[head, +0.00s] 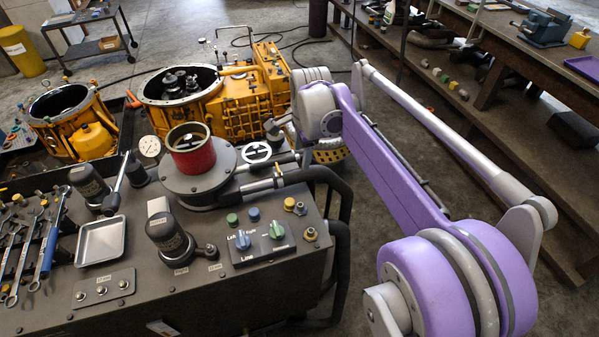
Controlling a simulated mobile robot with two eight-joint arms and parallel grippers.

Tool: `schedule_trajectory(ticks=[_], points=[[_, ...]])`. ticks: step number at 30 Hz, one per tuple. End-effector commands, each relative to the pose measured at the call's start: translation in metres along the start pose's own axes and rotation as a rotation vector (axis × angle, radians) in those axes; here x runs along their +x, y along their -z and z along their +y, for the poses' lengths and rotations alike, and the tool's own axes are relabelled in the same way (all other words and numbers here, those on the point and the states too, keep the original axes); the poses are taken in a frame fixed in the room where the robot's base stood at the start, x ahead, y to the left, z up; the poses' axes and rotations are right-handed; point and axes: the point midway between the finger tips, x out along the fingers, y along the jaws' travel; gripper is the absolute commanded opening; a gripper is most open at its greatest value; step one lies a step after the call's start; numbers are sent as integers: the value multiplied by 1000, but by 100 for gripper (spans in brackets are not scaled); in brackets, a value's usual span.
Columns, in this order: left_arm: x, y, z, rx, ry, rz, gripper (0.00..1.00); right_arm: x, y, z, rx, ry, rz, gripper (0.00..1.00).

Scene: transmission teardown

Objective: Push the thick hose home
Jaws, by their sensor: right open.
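A thick black hose (325,178) runs along the back right edge of the grey bench and bends down over its side. Its left part lies near a metal collar (279,177) by the round grey housing. I cannot tell whether its end is fully seated. My right gripper (279,129) is behind the bench, beyond the hose and apart from it. It is small and partly hidden by my purple arm; it is open, with nothing visible in it. My left gripper is not in view.
A red cylinder (190,152) stands on the round housing (197,183). A control box (262,243) with knobs, a metal tray (101,241) and several wrenches (25,240) occupy the bench top. Yellow transmission casings (236,103) stand behind. A long shelf bench (485,95) lines the right.

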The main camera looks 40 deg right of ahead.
Motion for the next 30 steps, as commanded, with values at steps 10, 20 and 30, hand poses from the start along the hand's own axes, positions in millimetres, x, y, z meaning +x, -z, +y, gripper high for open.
schedule_trajectory(ticks=[10,20,30], points=[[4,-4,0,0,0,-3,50,63,0,0,-3,1,0,65],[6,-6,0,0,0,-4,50,100,-1,0,-5,1,0,65],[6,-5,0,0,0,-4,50,102,-1,0,-5,1,0,60]])
